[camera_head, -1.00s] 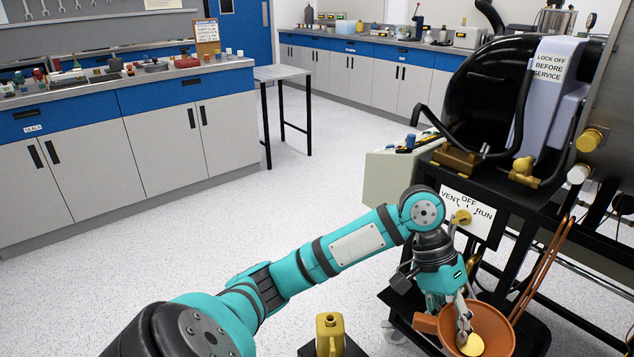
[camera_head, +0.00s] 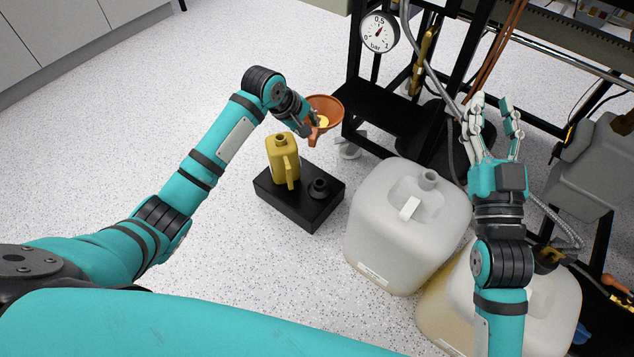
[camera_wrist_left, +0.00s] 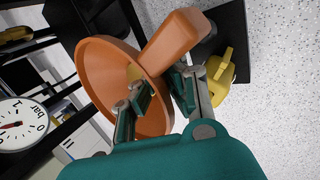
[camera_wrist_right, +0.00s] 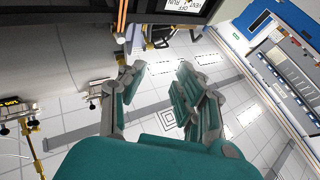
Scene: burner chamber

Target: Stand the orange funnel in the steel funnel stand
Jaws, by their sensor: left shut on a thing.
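The orange funnel (camera_head: 326,104) is held in the air by my left gripper (camera_head: 313,121), beyond the yellow can. In the left wrist view my left gripper (camera_wrist_left: 162,92) is shut on the wall of the orange funnel (camera_wrist_left: 92,65), with one finger inside the bowl and one outside. Its tapered orange projection (camera_wrist_left: 172,42) points up and right. My right gripper (camera_head: 494,125) is raised, open and empty; the right wrist view shows its fingers (camera_wrist_right: 160,95) apart. I cannot make out a steel funnel stand for certain.
A black block (camera_head: 311,211) on the floor bears a yellow can (camera_head: 284,160) and a small dark round fitting (camera_head: 319,187). White jugs (camera_head: 385,240) stand right of it. A black frame with a pressure gauge (camera_head: 379,32) rises behind. Floor at left is clear.

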